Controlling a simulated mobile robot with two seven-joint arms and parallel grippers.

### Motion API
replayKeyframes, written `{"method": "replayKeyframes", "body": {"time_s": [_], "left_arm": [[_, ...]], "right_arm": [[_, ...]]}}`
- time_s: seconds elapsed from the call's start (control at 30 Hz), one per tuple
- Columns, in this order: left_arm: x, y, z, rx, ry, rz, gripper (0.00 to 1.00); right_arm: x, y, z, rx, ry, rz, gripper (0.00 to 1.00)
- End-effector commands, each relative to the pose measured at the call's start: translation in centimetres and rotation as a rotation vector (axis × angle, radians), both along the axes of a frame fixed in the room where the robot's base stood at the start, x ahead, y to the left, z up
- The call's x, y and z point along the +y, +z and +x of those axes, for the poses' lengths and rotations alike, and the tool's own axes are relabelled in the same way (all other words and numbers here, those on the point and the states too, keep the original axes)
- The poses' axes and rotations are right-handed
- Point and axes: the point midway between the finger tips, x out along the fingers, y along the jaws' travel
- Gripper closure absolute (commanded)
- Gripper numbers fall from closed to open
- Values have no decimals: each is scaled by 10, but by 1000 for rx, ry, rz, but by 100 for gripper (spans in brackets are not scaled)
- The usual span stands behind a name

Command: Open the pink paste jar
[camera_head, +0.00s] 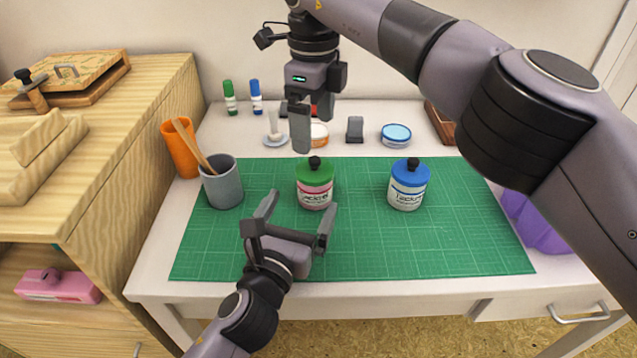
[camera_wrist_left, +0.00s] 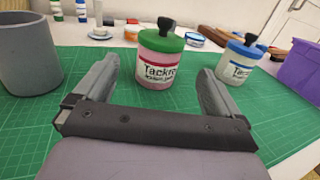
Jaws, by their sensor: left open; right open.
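The pink paste jar (camera_head: 314,194) stands upright on the green cutting mat (camera_head: 370,245), with a green lid (camera_head: 315,172) and black knob on it. In the left wrist view the jar (camera_wrist_left: 156,72) stands ahead, between the two spread fingers in the picture. My left gripper (camera_head: 298,213) is open and empty, low over the mat on the near side of the jar. My right gripper (camera_head: 312,120) is open and points down above and behind the jar's lid; its fingers partly overlap each other and hide things at the back.
A blue-lidded jar (camera_head: 407,190) stands to the right on the mat. A grey cup (camera_head: 222,187) with sticks and an orange cup (camera_head: 180,150) stand left. Glue bottles, a blue tin (camera_head: 396,134) and small items line the back. A purple bin (camera_head: 540,225) is at right. The mat's front right is clear.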

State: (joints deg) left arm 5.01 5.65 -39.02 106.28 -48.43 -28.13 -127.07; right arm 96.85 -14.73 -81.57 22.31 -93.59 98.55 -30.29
Motion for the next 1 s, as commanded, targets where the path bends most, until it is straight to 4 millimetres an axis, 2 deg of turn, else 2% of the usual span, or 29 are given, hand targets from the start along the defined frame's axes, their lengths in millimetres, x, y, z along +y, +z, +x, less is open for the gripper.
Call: {"method": "replayKeyframes", "body": {"time_s": [0.53, 0.7, 0.97, 1.0], "left_arm": [[-19, 1, 58, -1, 0, 1, 2], [-22, 1, 66, 0, -1, 0, 2], [-22, 0, 67, 0, -1, 0, 2], [-22, 0, 67, 0, -1, 0, 9]], "right_arm": [[-1, 1, 0, 1, -1, -3, 6], [-1, 1, 0, 1, -1, -3, 6], [-1, 1, 0, 1, -1, -2, 6], [-1, 1, 0, 1, -1, -2, 6]]}}
